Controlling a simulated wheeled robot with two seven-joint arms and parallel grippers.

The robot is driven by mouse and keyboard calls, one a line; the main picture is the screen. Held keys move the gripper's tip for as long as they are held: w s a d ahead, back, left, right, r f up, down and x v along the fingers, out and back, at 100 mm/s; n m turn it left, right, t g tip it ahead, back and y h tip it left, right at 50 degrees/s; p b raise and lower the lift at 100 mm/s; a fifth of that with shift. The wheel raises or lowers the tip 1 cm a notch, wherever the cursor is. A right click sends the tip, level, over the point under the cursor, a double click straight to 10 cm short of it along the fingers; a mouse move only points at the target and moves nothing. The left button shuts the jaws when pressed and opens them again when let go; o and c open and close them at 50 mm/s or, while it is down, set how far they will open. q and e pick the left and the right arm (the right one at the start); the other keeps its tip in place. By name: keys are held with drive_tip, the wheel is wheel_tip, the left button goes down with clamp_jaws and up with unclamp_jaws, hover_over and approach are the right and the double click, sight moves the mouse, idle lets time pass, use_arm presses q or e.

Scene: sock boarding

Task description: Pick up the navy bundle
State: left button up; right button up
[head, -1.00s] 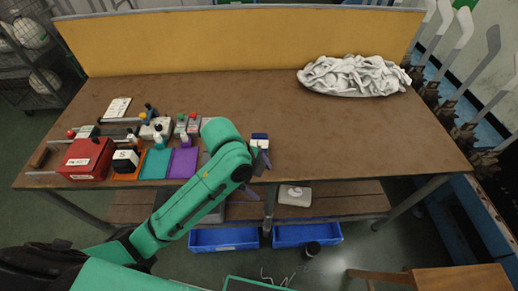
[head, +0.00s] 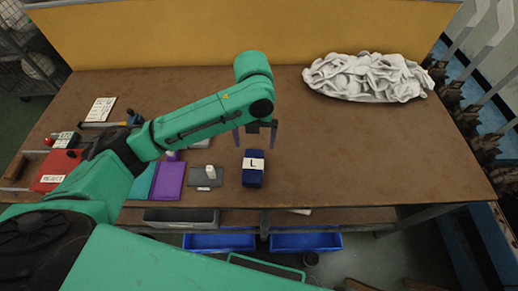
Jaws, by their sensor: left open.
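The navy bundle (head: 253,177) lies on the brown table near its front edge, with a white band marked "L" around it. My left gripper (head: 255,143) is open and empty, with its two fingers pointing down. In the picture it is just above the bundle's far end, and its fingers look apart from the bundle. I cannot tell the exact height. My right gripper is not in view.
A purple mat (head: 170,181) and a grey mat (head: 206,177) with a small white item lie left of the bundle. A heap of white cloth (head: 367,77) lies at the back right. The table's middle and right are clear. Blue bins (head: 306,241) stand below.

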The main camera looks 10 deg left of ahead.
use_arm(q)
drive_tip(key=p, duration=0.1)
hover_over(253, 164)
drive_tip(key=s, duration=0.1)
drive_tip(key=f, duration=0.5)
drive_tip(key=shift+d+f, duration=0.2)
drive_tip(key=shift+f, duration=0.15)
drive_tip(key=f, duration=0.2)
drive_tip(key=f+p, duration=0.1)
drive_tip(key=f, duration=0.2)
drive_tip(key=w+f+p, duration=0.1)
drive_tip(key=f, duration=0.1)
drive_tip(key=shift+a+f, duration=0.2)
drive_tip(key=shift+f, duration=0.3)
drive_tip(key=c, duration=1.4)
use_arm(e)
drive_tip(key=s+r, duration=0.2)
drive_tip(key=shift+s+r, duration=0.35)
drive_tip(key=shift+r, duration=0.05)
